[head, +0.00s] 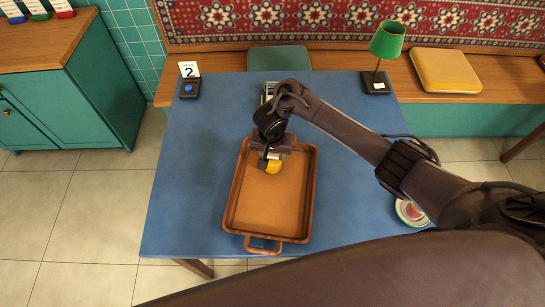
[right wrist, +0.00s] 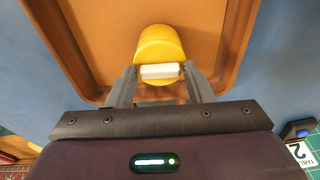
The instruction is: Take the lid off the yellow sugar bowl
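The yellow sugar bowl (head: 273,168) is inside the brown tray (head: 228,205), near its far end and mostly under my right gripper (head: 268,158). In the right wrist view the bowl (right wrist: 160,42) shows as a smooth yellow rounded shape. A pale white bar (right wrist: 160,71) lies at its near edge, between the fingers of my right gripper (right wrist: 160,75). The fingers are spread, one on each side of the bar, with what looks like a narrow gap at each end. I cannot tell where lid and bowl part. My left gripper is not in view.
The tray stands on a blue table (head: 180,190). A table-number stand (head: 189,80) is at the back left, a green lamp (head: 387,45) at the back right. A saucer with a cup (head: 411,212) is at the right edge, by my right arm. The table's left side is clear.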

